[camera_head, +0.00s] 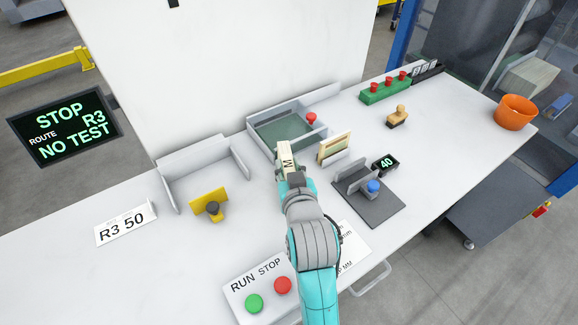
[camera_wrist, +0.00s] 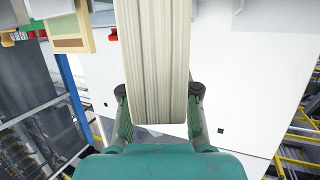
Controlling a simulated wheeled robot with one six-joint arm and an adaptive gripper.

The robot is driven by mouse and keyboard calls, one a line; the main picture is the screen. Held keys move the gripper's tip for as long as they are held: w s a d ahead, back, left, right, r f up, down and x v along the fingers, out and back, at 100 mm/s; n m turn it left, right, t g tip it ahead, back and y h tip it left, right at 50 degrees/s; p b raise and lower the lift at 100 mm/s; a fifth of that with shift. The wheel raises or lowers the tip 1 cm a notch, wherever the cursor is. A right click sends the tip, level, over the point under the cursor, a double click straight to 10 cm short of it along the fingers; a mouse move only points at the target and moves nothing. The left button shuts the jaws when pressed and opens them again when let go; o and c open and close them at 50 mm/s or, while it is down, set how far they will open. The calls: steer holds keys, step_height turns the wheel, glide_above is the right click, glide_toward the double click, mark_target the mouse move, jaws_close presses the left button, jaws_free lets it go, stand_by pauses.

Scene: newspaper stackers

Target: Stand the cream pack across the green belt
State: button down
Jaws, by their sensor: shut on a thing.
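My gripper (camera_head: 290,177) is shut on a cream pack (camera_head: 287,156) marked with an M, near the front left of the green belt. In the wrist view the pack (camera_wrist: 152,55) shows its striped layered edges between the two fingers (camera_wrist: 158,95) and extends away from them. The green belt (camera_head: 272,126) is a dark green surface inside a grey walled frame (camera_head: 262,145) at the back middle of the table. The held pack covers part of the frame's front; I cannot tell whether it touches it.
A red knob (camera_head: 311,118) is at the frame's right. A yellow plate (camera_head: 208,203) and grey walls stand left; a dark pad (camera_head: 370,209) with blue knob lies right. Open table is between them.

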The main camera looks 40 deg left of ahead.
steer(key=c, duration=0.8)
jaws_free()
steer(key=shift+c, duration=0.2)
